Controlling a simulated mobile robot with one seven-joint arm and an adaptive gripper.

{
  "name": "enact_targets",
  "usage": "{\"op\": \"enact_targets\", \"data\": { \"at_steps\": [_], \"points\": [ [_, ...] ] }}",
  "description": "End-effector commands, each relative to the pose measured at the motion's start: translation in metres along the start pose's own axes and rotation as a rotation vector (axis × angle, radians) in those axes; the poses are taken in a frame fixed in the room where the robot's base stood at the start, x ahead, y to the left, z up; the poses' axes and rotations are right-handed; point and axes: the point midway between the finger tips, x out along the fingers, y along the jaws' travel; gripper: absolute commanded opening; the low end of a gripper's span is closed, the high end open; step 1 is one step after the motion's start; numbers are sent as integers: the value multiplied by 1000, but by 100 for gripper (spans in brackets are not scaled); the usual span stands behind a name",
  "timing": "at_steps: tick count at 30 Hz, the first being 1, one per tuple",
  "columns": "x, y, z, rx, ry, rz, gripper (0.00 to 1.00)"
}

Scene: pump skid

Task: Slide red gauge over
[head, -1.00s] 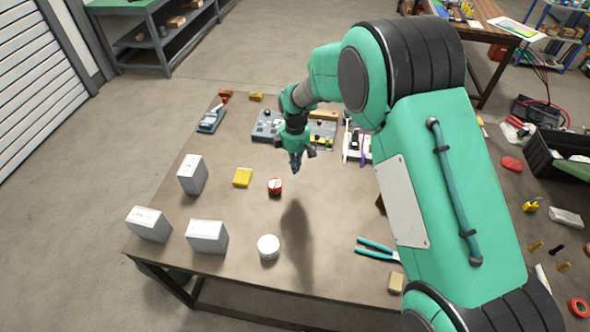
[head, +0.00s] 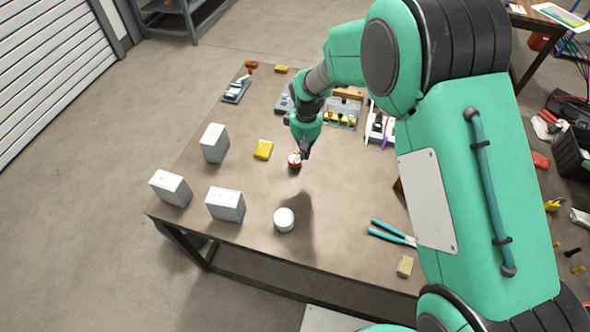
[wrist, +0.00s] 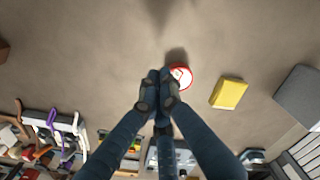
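The red gauge (head: 294,161) is a small round piece with a red rim and a white face, on the brown table (head: 340,205). It also shows in the wrist view (wrist: 183,74), just beyond and right of my fingertips, partly covered by one of them. My gripper (head: 305,154) points down beside the gauge in the head view, overlapping its right edge. In the wrist view my gripper's fingers (wrist: 158,92) are drawn together with nothing seen between them. I cannot tell whether a fingertip touches the gauge.
A yellow block (head: 263,150) lies left of the gauge. A white round piece (head: 284,219) stands nearer the front edge. Grey-white boxes (head: 214,143) stand at the left. Teal-handled pliers (head: 391,232) lie at the right. The table between gauge and white piece is clear.

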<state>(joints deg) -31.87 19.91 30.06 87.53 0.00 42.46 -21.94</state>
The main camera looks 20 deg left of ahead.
Motion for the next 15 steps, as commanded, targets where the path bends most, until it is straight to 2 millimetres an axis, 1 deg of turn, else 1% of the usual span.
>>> {"op": "enact_targets", "data": {
  "at_steps": [1,3,9,15],
  "points": [
    [-1,-8,3,63,-2,-1,0],
    [-2,-18,5,163,-1,0,0],
    [-2,-41,13,410,-1,0,0],
    [-1,-52,17,538,-1,0,0]
  ]
}}
